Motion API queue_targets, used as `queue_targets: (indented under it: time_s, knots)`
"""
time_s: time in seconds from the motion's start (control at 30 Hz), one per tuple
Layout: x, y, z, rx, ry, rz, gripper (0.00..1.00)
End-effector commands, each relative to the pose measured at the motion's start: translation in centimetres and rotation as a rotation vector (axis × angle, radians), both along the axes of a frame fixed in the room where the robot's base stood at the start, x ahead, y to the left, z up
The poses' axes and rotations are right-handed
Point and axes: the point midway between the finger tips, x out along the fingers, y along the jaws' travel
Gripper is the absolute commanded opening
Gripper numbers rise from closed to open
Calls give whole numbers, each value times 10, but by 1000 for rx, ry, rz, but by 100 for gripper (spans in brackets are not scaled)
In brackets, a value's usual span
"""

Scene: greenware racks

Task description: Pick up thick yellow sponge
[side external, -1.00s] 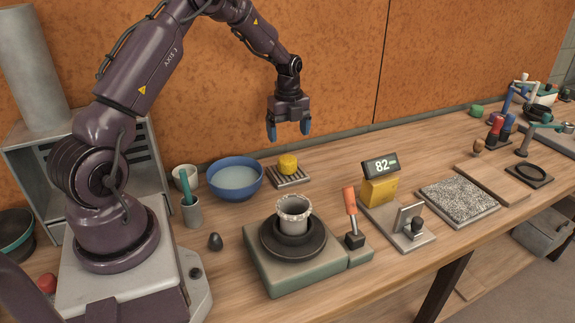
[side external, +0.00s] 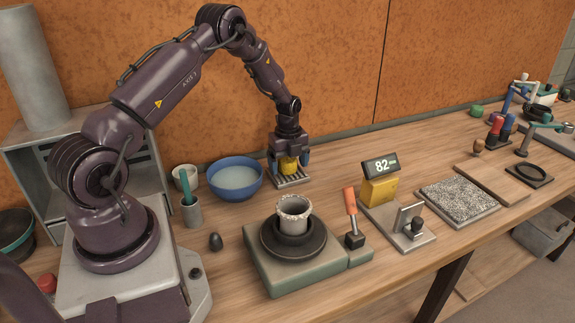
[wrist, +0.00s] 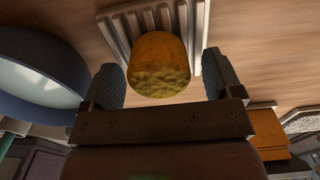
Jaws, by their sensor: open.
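The thick yellow sponge (side external: 289,165) sits on a small slatted rack (side external: 293,181) behind the wheel in the side external view. In the wrist view the sponge (wrist: 159,66) is a rounded yellow block with a rough, darker near face, and the rack (wrist: 118,30) shows under it. My gripper (side external: 289,164) is lowered over the sponge, with one blue finger on each side of it. In the wrist view my gripper (wrist: 163,78) is open, with gaps between both fingers and the sponge. The sponge's upper part is hidden by the gripper in the side view.
A blue bowl of water (side external: 236,180) stands close to the left of the rack. A potter's wheel (side external: 292,240) with a clay pot is in front. A yellow scale (side external: 380,184) reading 82 stands to the right. The orange wall is close behind.

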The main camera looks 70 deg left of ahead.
Motion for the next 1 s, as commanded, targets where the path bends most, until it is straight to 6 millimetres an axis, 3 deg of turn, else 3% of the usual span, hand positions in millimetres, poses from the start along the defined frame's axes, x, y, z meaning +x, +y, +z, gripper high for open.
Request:
queue_targets:
  time_s: [0.03, 0.2, 0.27, 0.67, 0.87, 1.0]
  knots:
    - [0, 0, 0, 0, 0, 0, 83]
    - [0, 0, 0, 0, 0, 0, 44]
    - [0, 0, 0, 0, 0, 0, 32]
    - [0, 0, 7, 0, -1, 0, 32]
    - [0, 0, 35, 1, -4, 2, 32]
    - [-21, -13, 63, 1, -3, 1, 32]
